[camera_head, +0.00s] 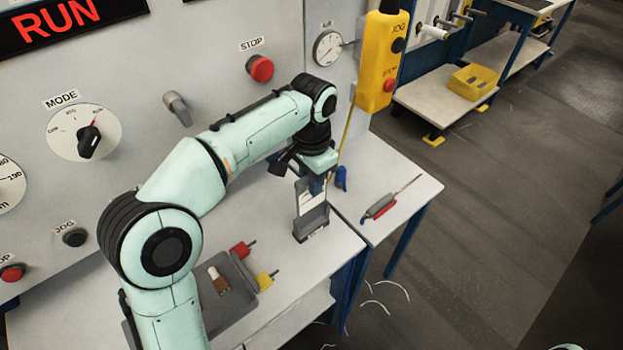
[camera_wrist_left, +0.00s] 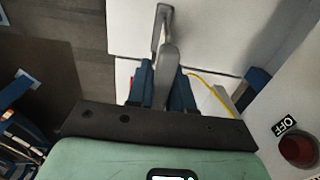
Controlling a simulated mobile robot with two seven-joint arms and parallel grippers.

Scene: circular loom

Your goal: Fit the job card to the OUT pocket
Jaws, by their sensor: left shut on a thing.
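My left gripper (camera_head: 317,178) points down over the grey card holder (camera_head: 311,222), which stands on the right part of the bench. It is shut on the job card (camera_head: 311,193), a pale upright card whose lower part is at the holder; I cannot tell how deep it sits. In the left wrist view the blue fingers (camera_wrist_left: 161,92) close on a thin grey piece seen edge-on. No OUT lettering can be read on the holder. My right gripper is not in view.
A grey tray (camera_head: 240,290) with a brown-and-white item lies left of the holder, beside red (camera_head: 241,249) and yellow (camera_head: 266,281) pieces. A red-handled tool (camera_head: 380,206) lies to the right. A yellow pendant (camera_head: 382,60) hangs behind. The control panel (camera_head: 150,60) backs the bench.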

